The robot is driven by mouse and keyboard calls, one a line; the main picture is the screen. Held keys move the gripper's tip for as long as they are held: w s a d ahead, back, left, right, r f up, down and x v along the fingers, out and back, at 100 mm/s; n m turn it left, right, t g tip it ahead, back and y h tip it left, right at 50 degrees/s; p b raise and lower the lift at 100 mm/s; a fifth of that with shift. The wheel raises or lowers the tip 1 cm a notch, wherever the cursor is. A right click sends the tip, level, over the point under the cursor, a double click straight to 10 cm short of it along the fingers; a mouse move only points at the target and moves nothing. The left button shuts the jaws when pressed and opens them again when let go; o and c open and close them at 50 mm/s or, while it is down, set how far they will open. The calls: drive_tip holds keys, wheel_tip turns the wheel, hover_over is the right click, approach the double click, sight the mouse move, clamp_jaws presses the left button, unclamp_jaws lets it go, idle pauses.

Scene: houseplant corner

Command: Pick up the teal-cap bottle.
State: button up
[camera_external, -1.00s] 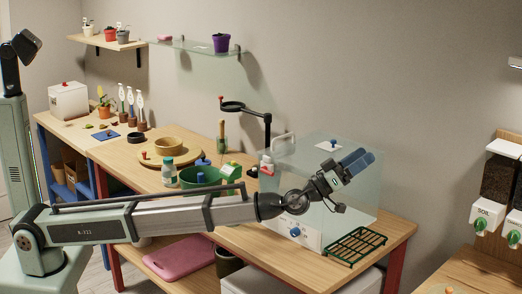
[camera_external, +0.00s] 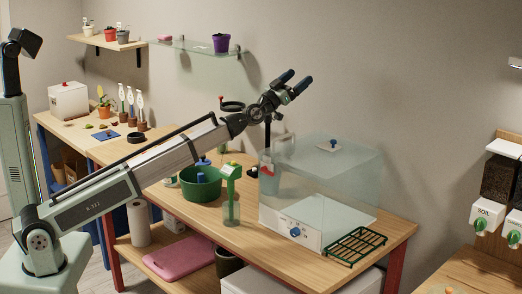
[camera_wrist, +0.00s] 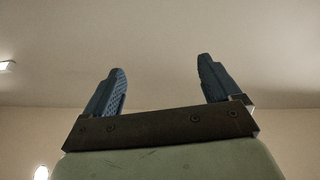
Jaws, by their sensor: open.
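The white bottle with the teal cap is not visible now; my arm crosses the part of the table where it stood in the earlier external view. My gripper (camera_external: 295,81) is raised high above the table, above the clear box, and points up and to the right. In the wrist view my gripper (camera_wrist: 161,66) has its two blue fingers wide apart with nothing between them. Only wall and ceiling show behind them.
A green pot (camera_external: 202,190) and a green-topped spray bottle (camera_external: 231,200) stand mid-table. A clear box (camera_external: 335,185) and a dark green rack (camera_external: 356,246) are at right. A glass shelf (camera_external: 190,46) with a purple pot (camera_external: 221,43) hangs on the wall.

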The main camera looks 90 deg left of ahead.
drive_tip(key=s+a+f+n+g+h, duration=0.15)
drive_tip(key=s+a+f+g, duration=0.3)
drive_tip(key=s+f, duration=0.45)
drive_tip(key=s+a+f+n+g+h, duration=0.1)
drive_tip(key=s+a+f+g+h, duration=0.3)
drive_tip(key=s+f, duration=0.6)
drive_tip(key=s+f+n+g+h, duration=0.1)
drive_tip(key=s+f+n+g, duration=0.25)
drive_tip(key=s, duration=0.65)
drive_tip(key=s+f+n+g, duration=0.2)
drive_tip(key=s+g, duration=0.2)
drive_tip(key=s, duration=0.6)
drive_tip(key=s+f+n+g+h, duration=0.1)
drive_tip(key=s+f+n+g, duration=0.2)
drive_tip(key=s, duration=0.7)
drive_tip(key=x, duration=0.8)
drive_tip(key=shift+w+a+r, duration=0.15)
drive_tip(key=shift+a, duration=0.2)
drive_tip(key=shift+s+a+x, duration=0.1)
drive_tip(key=shift+a+x, duration=0.05)
drive_tip(key=shift+x, duration=1.15)
drive_tip(key=shift+s+a+x, duration=0.1)
drive_tip(key=shift+a+x, duration=0.05)
drive_tip(key=shift+x, duration=1.2)
drive_tip(key=shift+r, duration=0.2)
drive_tip(key=c, duration=1.2)
